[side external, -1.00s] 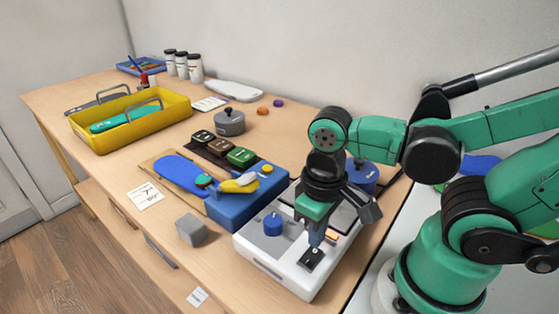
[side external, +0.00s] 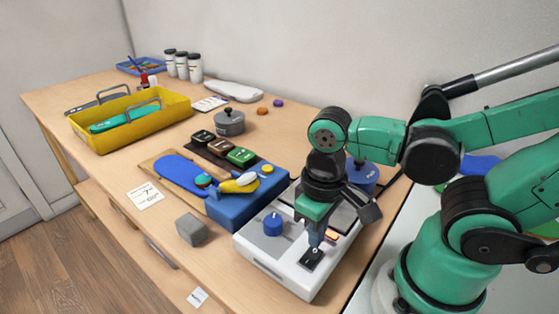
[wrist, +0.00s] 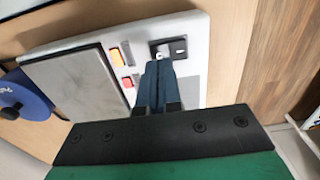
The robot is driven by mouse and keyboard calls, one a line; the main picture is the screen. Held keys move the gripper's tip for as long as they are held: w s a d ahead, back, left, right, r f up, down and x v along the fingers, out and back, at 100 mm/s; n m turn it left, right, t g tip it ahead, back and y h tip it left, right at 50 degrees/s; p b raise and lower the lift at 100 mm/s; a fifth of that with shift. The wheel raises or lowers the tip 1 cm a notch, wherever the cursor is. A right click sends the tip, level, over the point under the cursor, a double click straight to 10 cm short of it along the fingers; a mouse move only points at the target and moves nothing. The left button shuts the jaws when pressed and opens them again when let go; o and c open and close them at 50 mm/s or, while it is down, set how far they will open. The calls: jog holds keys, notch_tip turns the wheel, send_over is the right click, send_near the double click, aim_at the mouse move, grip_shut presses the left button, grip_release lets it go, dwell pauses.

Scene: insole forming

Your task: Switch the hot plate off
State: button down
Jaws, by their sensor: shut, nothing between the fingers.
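Near the box's edge is a black switch plate (wrist: 179,48) with a small pale lever (wrist: 162,51). My gripper (side external: 315,246) is shut and empty, pointing down with its tips at the lever. I cannot tell whether they touch it.
A blue block (side external: 246,208) stands directly left of the hot plate, with insole shapes beside and on it. A grey cube (side external: 191,229) sits near the front edge. A blue round object (side external: 362,176) stands behind my gripper. A yellow tray (side external: 100,138) is far left.

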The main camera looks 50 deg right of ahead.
jog(key=shift+f, duration=1.05)
dwell(0.4)
jog(key=shift+r, duration=3.5)
jog(key=w+d+r+t, duration=0.1)
jog(key=w+d+t, duration=0.3)
jog(key=w+t, duration=0.3)
jog(key=shift+w, duration=1)
jog(key=shift+r, duration=0.1)
